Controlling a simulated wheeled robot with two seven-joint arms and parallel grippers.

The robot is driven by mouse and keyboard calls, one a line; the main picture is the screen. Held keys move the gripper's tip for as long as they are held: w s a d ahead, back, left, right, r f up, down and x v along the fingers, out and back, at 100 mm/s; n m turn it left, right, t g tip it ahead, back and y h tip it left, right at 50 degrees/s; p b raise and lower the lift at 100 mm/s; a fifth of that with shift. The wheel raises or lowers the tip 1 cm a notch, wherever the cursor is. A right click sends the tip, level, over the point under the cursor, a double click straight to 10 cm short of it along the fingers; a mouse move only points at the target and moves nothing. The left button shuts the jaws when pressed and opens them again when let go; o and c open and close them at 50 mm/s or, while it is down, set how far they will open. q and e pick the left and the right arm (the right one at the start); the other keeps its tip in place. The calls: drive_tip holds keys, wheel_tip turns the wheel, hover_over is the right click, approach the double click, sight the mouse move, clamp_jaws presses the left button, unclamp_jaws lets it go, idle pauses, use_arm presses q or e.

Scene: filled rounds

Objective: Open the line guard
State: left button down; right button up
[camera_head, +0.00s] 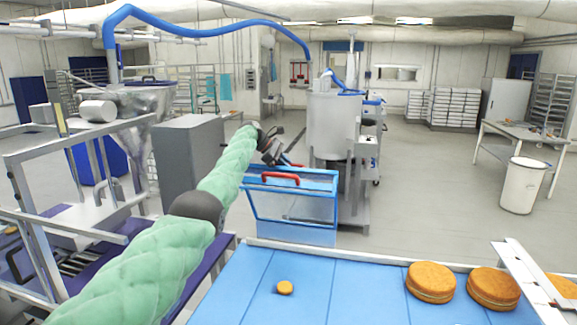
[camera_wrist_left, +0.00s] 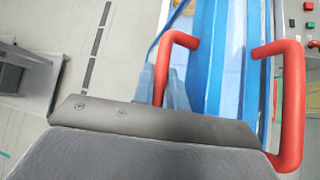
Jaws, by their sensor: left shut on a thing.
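The line guard (camera_head: 247,208) is a blue frame with clear panels, standing beyond the far edge of the blue belt in the head view. A red handle (camera_head: 281,178) is on its near top edge. My left gripper (camera_head: 281,161) is at the guard's top, just beyond that handle, with more red at its fingertips. In the left wrist view, its fingers (camera_wrist_left: 165,88) are shut on a red handle (camera_wrist_left: 180,40), with the guard's blue frame (camera_wrist_left: 212,60) beside it. The gripper body hides part of the red bars. My right gripper is not in view.
The blue belt (camera_head: 350,290) in front carries a small round (camera_head: 285,288) and large filled rounds (camera_head: 431,281) at right. A grey cabinet (camera_head: 187,160) and a metal frame stand left. A steel tank (camera_head: 334,125) stands behind the guard.

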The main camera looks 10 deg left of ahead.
use_arm(q)
drive_tip(key=shift+f, duration=0.1)
idle(0.3)
drive_tip(key=c, duration=1.4)
unclamp_jaws()
drive_tip(key=shift+w, duration=0.15)
